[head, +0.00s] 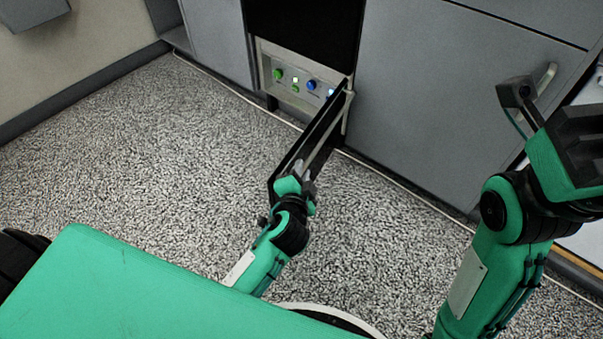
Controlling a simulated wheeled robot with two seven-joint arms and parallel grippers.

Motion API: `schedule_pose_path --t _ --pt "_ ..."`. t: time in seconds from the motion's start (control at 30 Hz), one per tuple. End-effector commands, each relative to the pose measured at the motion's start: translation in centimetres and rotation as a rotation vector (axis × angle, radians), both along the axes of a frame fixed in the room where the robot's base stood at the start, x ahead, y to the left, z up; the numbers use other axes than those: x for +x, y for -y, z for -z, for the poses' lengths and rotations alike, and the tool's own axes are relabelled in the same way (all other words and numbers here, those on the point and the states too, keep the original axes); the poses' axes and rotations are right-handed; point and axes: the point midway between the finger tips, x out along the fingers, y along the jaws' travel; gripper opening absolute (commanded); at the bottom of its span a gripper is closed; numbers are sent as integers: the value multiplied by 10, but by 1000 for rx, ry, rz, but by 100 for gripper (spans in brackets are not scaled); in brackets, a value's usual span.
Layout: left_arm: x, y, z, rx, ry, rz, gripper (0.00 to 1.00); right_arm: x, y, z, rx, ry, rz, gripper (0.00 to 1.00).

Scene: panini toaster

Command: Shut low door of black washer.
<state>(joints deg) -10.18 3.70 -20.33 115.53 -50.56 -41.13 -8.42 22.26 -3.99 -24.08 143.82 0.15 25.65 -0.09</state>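The black washer (305,30) is built in between grey cabinet fronts at the top middle of the head view. Its low door (322,130) is a narrow dark panel, swung out towards me from the right side of the opening. Behind it, a pale panel (297,82) with green and blue knobs is exposed. My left gripper (304,172) is at the door's near, free end, overlapping it in the picture. I cannot tell whether its fingers touch or grip the door. My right gripper (520,95) is raised at the right, away from the door, and partly cut off.
Grey cabinet doors (440,90) stand right of the washer, one with a light handle (546,78). Another grey cabinet front (218,40) is to its left. The speckled carpet (130,150) left of the open door is clear.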

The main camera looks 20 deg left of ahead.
Motion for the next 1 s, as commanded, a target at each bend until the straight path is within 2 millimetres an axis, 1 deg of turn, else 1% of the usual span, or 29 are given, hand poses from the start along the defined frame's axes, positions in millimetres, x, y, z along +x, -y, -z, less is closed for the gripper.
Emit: schedule_pose_path --t 0.1,0.33,0.37,0.43,0.47,0.77,0.87,1.0 --pt "3 -1 1 1 -1 -1 21 0 2 -2 11 3 1 21" --pt "3 -1 0 0 0 0 21 0 2 -3 13 1 -1 21" --pt "3 -1 0 0 0 0 17 0 2 -3 13 1 -1 21" --pt "3 -1 0 0 0 0 3 0 2 -3 11 2 -1 21" --pt "3 -1 0 0 0 0 0 0 2 -2 11 2 -1 21" --pt "3 -2 0 1 -1 5 0 -1 0 -3 5 3 -2 21" --pt "3 -7 -1 1 -1 17 0 -2 0 -5 3 7 -2 21" --pt "5 -21 -3 5 -1 51 0 -1 -2 -8 -9 1 2 21"
